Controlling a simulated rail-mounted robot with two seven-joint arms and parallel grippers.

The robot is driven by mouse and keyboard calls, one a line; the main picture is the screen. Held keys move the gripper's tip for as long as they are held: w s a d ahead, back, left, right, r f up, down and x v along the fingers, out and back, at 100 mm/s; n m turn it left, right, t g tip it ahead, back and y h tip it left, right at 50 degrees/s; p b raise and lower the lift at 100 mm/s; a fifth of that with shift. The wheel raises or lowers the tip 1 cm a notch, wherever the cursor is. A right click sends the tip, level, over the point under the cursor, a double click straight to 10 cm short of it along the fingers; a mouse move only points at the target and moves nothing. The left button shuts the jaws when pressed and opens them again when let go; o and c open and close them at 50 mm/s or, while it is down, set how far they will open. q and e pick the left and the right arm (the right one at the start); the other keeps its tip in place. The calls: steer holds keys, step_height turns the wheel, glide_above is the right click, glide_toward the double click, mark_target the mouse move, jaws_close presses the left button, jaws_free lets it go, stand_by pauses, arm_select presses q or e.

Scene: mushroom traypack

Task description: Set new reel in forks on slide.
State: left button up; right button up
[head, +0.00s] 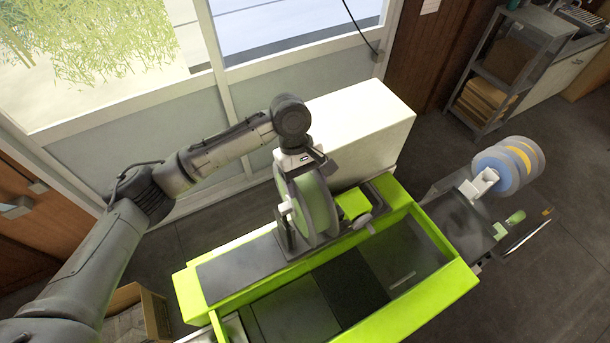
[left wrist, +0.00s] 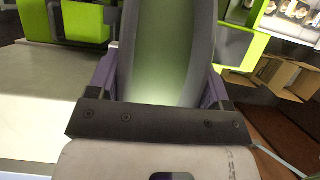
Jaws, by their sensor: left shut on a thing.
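The reel (head: 318,205), a greenish roll between pale grey discs, stands upright over the slide of the green machine (head: 190,295). It also fills the middle of the left wrist view (left wrist: 165,60). My left gripper (head: 299,168) is above it and shut on its upper part, with one finger on each side. Dark forks (head: 284,232) rise beside the reel, and a white hub end (head: 285,208) shows near them. I cannot tell whether the hub rests fully in the forks. My right gripper is not in view.
A stand at right holds several blue, yellow and grey reels (head: 492,172). A white cabinet (head: 365,115) stands behind the machine, under the windows. A cardboard box (head: 152,312) is on the floor at lower left. The machine's front trough (head: 400,270) is open.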

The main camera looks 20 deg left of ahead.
arm_select(q)
steer(key=shift+f, duration=0.9)
step_height(320, 180, down, 2)
steer(key=shift+b, duration=1)
steer(key=shift+f+b, duration=0.85)
steer(key=shift+b, duration=0.65)
steer(key=shift+p, duration=0.4)
steer(key=shift+f, duration=0.25)
steer(key=shift+f+p, duration=0.65)
steer(key=shift+f, duration=0.5)
steer(key=shift+f+p, duration=0.2)
steer(key=shift+p, duration=0.6)
